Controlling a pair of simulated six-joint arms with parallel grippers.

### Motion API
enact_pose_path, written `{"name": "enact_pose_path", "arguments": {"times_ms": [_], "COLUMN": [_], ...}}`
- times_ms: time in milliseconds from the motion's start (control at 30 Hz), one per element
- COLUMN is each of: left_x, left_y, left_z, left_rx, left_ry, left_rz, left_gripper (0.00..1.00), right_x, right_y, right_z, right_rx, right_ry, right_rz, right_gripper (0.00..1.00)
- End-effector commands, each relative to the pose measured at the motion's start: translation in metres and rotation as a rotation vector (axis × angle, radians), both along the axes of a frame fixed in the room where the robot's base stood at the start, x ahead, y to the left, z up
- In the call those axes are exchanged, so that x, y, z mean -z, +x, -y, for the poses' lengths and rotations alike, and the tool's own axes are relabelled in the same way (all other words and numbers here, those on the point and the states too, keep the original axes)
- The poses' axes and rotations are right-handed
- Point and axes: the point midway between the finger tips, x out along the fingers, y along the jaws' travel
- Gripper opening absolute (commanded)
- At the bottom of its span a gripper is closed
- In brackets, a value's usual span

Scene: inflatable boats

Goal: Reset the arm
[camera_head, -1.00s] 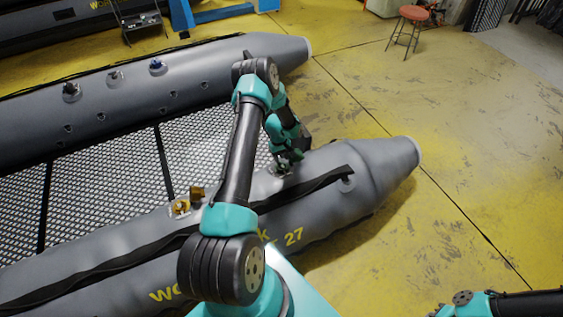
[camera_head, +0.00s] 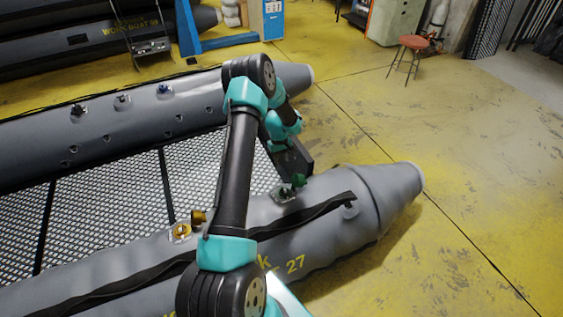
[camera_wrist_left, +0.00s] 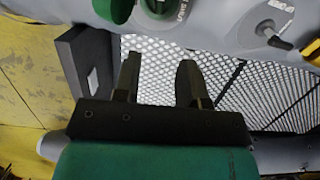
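My left arm reaches over the near tube of a grey inflatable boat (camera_head: 385,190) in the head view. My left gripper (camera_wrist_left: 158,68) shows in the left wrist view with its two dark fingers apart and nothing between them. The boat's mesh floor (camera_wrist_left: 155,90) shows through the gap. In the head view the gripper's dark body (camera_head: 292,160) is just above the tube, beside a green valve (camera_head: 286,193), and its fingertips are hard to make out. In the left wrist view a green cap (camera_wrist_left: 115,8) lies beyond the fingers, apart from them. My right gripper is not in view.
A brass fitting (camera_head: 181,231) sits on the near tube. The far tube (camera_head: 120,130) carries several valves. A dark fitting (camera_wrist_left: 275,35) is at the right of the wrist view. A red stool (camera_head: 414,42) stands behind. The yellow floor (camera_head: 470,170) at right is clear.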

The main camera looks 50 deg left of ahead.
Motion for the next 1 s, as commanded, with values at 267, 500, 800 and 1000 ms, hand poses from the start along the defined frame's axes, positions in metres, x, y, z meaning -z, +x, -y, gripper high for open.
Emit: {"name": "enact_pose_path", "arguments": {"times_ms": [267, 500, 800, 1000], "left_x": [0.0, 0.007, 0.034, 0.037], "left_y": [0.0, 0.002, -0.014, -0.06], "left_z": [0.0, 0.024, 0.171, 0.274], "left_rx": [0.0, 0.053, 0.392, 0.664], "left_ry": [0.0, -0.018, -0.106, -0.143], "left_rz": [0.0, 0.02, 0.166, 0.28], "left_gripper": [0.38, 0.38, 0.38, 0.38], "right_x": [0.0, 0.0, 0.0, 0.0], "right_y": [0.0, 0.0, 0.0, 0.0], "right_z": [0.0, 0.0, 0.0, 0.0], "right_rx": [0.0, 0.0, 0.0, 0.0], "right_ry": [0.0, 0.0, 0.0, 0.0], "right_rz": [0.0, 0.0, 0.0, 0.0], "right_gripper": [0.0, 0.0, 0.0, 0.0]}}
